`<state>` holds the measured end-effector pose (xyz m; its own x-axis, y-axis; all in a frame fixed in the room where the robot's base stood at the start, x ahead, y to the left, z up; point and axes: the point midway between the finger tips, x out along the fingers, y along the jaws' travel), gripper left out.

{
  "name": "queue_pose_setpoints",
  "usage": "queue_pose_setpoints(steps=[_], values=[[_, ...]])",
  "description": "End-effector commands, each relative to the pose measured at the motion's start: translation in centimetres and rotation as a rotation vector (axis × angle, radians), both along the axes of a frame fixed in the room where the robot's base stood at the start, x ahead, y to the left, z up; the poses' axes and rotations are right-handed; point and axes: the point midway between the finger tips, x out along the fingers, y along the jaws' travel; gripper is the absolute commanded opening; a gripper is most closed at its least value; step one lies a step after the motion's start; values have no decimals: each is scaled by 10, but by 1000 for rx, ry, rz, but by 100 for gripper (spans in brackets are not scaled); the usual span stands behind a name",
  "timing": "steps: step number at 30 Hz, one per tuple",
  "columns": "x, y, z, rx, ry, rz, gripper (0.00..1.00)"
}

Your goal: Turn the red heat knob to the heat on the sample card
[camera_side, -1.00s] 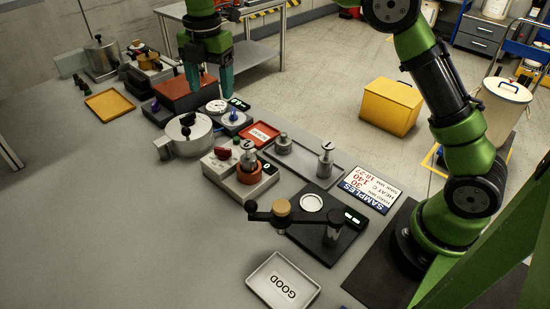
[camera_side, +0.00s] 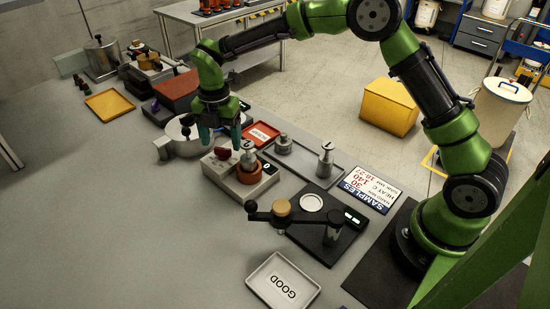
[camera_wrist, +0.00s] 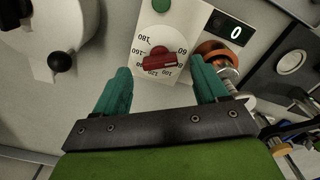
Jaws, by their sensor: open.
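The red heat knob (camera_side: 222,152) sits on the beige heater box (camera_side: 238,181). In the wrist view the red knob (camera_wrist: 160,59) lies on a white numbered dial, just beyond and between my fingertips. My gripper (camera_side: 221,134) is above the knob with its teal fingers apart; in the wrist view my gripper (camera_wrist: 160,80) is open and empty. The heater's display (camera_wrist: 231,30) reads 0. The sample card (camera_side: 367,190) lies right of the centre and reads "SAMPLES", "30", "HEAT C 140" and a time line.
An orange ring with a metal weight (camera_side: 248,165) is on the heater box beside the knob. A white pot (camera_side: 186,140) with a dark-knobbed handle stands left of it. A black lever press (camera_side: 325,230) and a "GOOD" tray (camera_side: 283,282) are in front.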

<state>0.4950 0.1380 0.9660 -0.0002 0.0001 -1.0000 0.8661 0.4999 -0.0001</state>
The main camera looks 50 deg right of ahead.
Motion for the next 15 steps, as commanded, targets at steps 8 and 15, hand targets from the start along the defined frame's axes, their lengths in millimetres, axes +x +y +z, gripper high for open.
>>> queue_pose_setpoints(steps=[8,15], values=[[0,0,-22,-1,1,-1,72],[0,0,-23,0,0,-1,72]])
